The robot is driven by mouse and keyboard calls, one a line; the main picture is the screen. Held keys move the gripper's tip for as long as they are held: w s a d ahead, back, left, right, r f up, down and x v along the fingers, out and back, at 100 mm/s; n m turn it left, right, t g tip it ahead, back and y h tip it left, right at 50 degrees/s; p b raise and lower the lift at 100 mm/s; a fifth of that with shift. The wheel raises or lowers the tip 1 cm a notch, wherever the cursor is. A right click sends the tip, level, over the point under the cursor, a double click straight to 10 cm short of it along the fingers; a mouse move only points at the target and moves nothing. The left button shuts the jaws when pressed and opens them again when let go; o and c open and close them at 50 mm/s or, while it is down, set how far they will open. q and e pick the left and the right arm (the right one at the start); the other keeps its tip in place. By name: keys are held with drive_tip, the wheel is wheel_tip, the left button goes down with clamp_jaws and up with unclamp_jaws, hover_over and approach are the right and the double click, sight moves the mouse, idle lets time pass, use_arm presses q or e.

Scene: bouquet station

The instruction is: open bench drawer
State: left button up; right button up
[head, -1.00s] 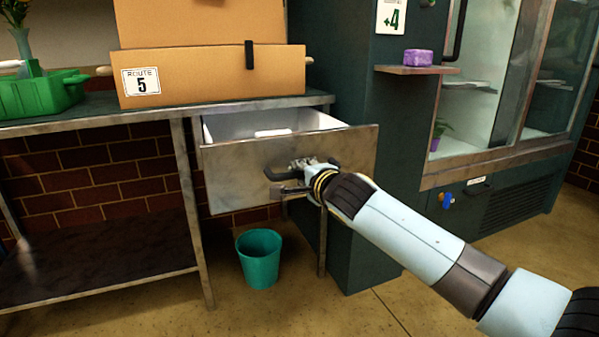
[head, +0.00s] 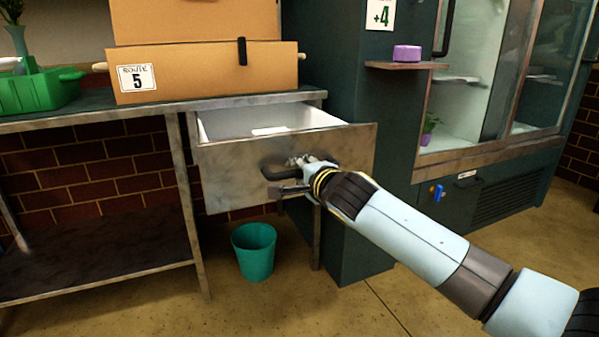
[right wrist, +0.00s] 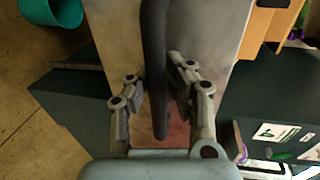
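The metal bench drawer (head: 235,165) stands partly pulled out under the bench top, and its white inside (head: 265,120) shows. Its dark bar handle (head: 275,173) is on the drawer front and also shows upright in the right wrist view (right wrist: 154,60). My right gripper (head: 294,175) is at the handle, one finger on each side of it. In the right wrist view my right gripper (right wrist: 155,90) has its fingers drawn in around the bar; a narrow gap seems to show on the left side, so exact contact is hard to tell. My left gripper is out of view.
A teal bin (head: 254,250) stands on the floor below the drawer. A cardboard box (head: 205,75) and green crate (head: 45,90) sit on the bench top (head: 60,120). A dark cabinet (head: 355,210) stands close right. Floor in front is clear.

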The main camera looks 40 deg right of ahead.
drive_tip(key=o, duration=0.4)
drive_tip(key=shift+f, duration=0.1)
drive_tip(key=v, duration=1.2)
